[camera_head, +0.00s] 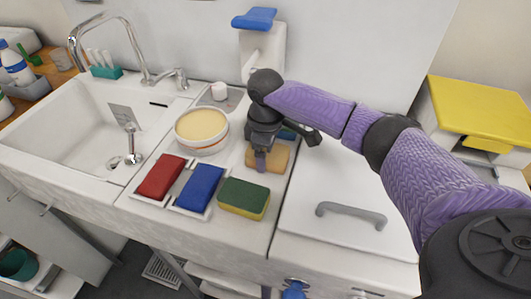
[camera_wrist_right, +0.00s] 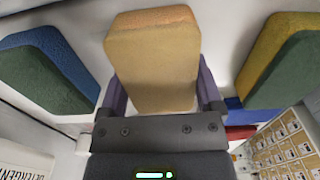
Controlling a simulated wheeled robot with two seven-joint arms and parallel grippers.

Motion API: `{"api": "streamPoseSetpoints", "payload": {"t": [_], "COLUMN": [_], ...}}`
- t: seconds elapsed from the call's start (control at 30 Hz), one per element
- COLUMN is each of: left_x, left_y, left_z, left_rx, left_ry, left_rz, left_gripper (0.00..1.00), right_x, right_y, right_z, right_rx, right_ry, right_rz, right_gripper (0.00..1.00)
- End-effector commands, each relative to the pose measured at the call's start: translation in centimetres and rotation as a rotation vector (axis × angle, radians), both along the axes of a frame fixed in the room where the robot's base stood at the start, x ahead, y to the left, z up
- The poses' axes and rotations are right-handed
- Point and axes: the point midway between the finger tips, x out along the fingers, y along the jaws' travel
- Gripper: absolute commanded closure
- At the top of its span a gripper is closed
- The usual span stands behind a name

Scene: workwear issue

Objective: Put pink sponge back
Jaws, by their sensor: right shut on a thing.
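My right gripper (camera_head: 261,160) points down over the counter and is shut on a tan-orange sponge (camera_head: 276,159). In the right wrist view the fingers (camera_wrist_right: 160,92) stand on either side of this sponge (camera_wrist_right: 152,60); its face looks peach-tan with an orange edge. No sponge looks clearly pink. I cannot tell whether the held sponge touches the counter. A red sponge (camera_head: 161,177) and a blue sponge (camera_head: 200,188) lie side by side in white holders. A green-and-yellow sponge (camera_head: 243,199) lies in front of the held one. My left gripper is out of view.
A blue-and-green sponge (camera_wrist_right: 48,75) lies behind the held one, mostly hidden in the head view. A round tub (camera_head: 201,128) with a yellowish top stands left of the gripper. The sink (camera_head: 75,130) is further left. A white lid (camera_head: 335,200) with a grey handle lies right.

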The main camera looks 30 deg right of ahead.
Motion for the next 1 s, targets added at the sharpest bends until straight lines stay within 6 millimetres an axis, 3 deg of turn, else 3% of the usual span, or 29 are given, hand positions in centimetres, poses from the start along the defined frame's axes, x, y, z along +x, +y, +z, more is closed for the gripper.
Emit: {"api": "streamPoseSetpoints", "payload": {"t": [0.1, 0.13, 0.2, 0.47, 0.8, 1.0], "left_x": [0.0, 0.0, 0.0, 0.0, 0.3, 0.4], "left_y": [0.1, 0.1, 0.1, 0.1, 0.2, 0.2], "left_z": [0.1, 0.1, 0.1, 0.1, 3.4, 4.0], "left_rx": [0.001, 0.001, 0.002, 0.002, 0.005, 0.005], "left_ry": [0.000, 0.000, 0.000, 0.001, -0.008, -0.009], "left_rz": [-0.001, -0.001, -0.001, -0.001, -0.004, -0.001], "left_gripper": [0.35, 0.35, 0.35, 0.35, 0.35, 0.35], "right_x": [0.0, 0.0, 0.0, 0.0, 0.1, 0.1], "right_y": [0.0, 0.0, 0.0, 0.0, 0.0, 0.1], "right_z": [-0.2, -0.2, -0.2, 0.3, 9.5, 12.0], "right_rx": [0.000, 0.000, 0.000, 0.000, 0.001, 0.003], "right_ry": [0.000, 0.000, 0.000, -0.001, -0.004, -0.002], "right_rz": [0.000, 0.000, 0.000, 0.000, -0.001, -0.001], "right_gripper": [0.81, 0.13, 0.00, 0.00, 0.00, 0.00]}}
